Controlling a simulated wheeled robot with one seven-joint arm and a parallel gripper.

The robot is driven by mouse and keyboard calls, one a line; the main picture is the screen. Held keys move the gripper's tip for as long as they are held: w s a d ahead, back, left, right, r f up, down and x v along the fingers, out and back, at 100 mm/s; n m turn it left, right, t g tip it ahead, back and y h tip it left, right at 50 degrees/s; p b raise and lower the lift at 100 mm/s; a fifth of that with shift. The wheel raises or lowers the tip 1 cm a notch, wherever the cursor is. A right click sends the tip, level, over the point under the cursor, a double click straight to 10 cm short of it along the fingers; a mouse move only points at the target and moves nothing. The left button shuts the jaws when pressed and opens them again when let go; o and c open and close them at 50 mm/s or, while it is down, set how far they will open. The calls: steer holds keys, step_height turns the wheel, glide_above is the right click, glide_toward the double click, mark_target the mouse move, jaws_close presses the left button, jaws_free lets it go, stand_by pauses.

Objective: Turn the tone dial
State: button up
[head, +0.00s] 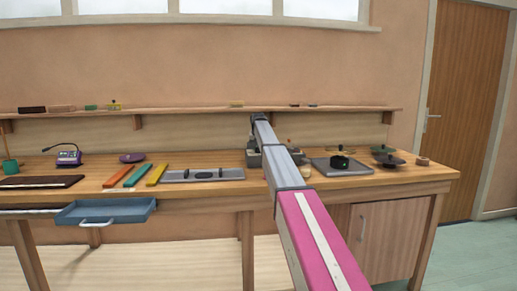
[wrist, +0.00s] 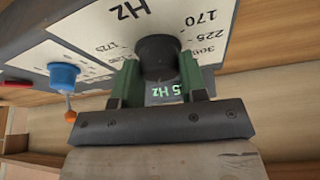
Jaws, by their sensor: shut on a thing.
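The tone dial (wrist: 157,52) is a dark round knob on the pale, printed face of a grey device, seen upside down in the wrist view. Large "Hz" lettering and numbers such as 170 and 225 are printed around it. My gripper (wrist: 159,72) has green fingers, one on each side of the dial, and is shut on it. A lit green readout ending in "5 Hz" shows between the fingers, partly hidden. In the head view the device (head: 252,160) stands on the workbench, mostly behind my arm, which hides the dial and gripper.
A blue knob (wrist: 64,75) with an orange-tipped lever and a red button (wrist: 17,82) sit beside the dial. A blue drawer (head: 105,211) stands open below.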

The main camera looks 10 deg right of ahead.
steer(key=shift+m, duration=0.5)
steer(key=o, duration=0.9)
steer(key=shift+r, duration=0.1)
steer(key=v, duration=1)
steer(key=shift+a+r, duration=0.2)
steer(key=shift+r, duration=0.1)
